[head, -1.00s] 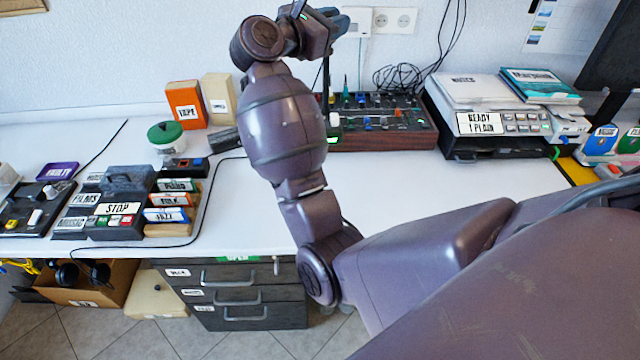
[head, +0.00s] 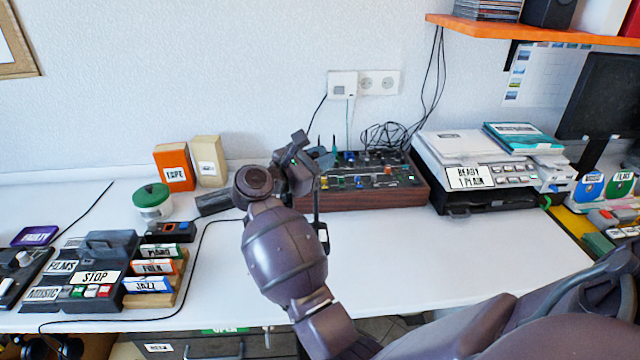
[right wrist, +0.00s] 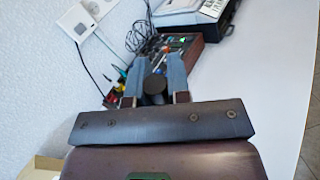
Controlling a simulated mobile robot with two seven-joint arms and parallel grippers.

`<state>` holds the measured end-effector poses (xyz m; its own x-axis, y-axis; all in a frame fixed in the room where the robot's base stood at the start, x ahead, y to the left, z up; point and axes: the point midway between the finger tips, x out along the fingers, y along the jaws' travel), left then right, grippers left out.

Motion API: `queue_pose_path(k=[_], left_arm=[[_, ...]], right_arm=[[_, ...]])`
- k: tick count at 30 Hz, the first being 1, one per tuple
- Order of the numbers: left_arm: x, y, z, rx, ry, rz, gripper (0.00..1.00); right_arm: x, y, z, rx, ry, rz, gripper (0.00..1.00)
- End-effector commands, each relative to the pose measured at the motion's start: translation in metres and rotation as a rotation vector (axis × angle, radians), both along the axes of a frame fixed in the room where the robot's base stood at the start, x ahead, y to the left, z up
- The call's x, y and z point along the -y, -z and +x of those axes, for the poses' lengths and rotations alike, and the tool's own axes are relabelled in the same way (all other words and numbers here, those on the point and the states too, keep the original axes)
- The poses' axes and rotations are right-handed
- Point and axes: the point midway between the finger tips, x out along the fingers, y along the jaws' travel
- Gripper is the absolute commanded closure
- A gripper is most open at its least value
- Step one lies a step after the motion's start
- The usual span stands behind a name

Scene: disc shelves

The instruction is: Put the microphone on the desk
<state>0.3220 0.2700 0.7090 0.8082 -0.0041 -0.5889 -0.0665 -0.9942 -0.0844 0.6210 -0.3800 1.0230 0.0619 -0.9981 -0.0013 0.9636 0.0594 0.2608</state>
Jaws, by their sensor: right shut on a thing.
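My right gripper (head: 322,158) is in front of the back wall, by the left end of the mixer, above the white desk (head: 390,255). It is shut on the microphone. In the right wrist view the microphone's dark round end (right wrist: 154,88) shows between the two grey-blue fingers. In the head view a slim dark part with a pale patch hangs down beside my arm, likely the microphone (head: 318,208); my wrist and forearm hide much of it. I cannot tell whether its lower end touches the desk. My left gripper is not in view.
A mixer (head: 400,198) stands behind, with a printer (head: 490,203) to its right. A green-lidded jar (head: 153,203), an orange box (head: 174,167) and a dark tape deck (head: 105,275) with cassettes stand on the left. The desk's front middle is clear.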

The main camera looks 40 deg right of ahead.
Motion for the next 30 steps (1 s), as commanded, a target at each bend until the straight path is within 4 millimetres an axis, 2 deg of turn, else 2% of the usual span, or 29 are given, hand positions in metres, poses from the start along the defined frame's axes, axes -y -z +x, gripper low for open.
queue_pose_path(k=[4, 9, 14, 29, 30], left_arm=[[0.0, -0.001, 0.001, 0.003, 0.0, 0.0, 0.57], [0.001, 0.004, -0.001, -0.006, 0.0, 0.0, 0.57], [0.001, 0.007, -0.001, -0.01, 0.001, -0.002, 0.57], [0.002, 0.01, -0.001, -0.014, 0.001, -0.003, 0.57], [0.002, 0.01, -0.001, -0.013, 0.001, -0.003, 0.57]], right_arm=[[0.0, 0.009, 0.0, 0.0, 0.001, -0.002, 1.0], [0.0, 0.037, 0.0, -0.004, 0.001, -0.003, 1.0], [0.001, 0.056, 0.0, -0.001, 0.001, -0.002, 1.0], [0.0, 0.064, 0.0, 0.0, 0.0, -0.001, 1.0], [0.0, 0.065, 0.0, 0.0, 0.001, 0.0, 0.81]])
